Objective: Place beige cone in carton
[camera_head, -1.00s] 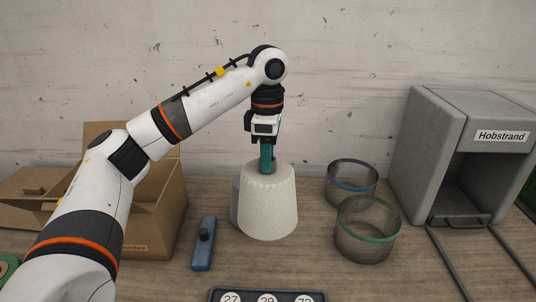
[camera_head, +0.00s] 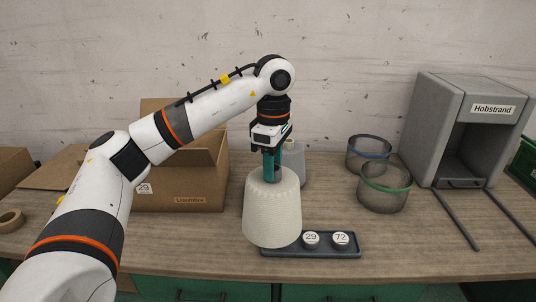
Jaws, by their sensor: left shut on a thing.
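The beige cone (camera_head: 272,212) hangs upright in the middle of the head view, with its wide end down. My left gripper (camera_head: 271,168) comes from above and is shut on the cone's teal tube at the top. The cone overlaps the left part of a dark tray in the picture. The open carton (camera_head: 190,196) stands to the left, partly hidden behind my left arm, with a flap spread out to its left. My right gripper is not in view.
A grey cone (camera_head: 294,160) stands behind the beige one. The dark tray (camera_head: 336,253) holds discs marked 29 and 72. Two mesh rings, blue-rimmed (camera_head: 369,153) and green-rimmed (camera_head: 385,188), and a grey Hobstrand machine (camera_head: 433,127) stand right. A tape roll (camera_head: 11,221) lies far left.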

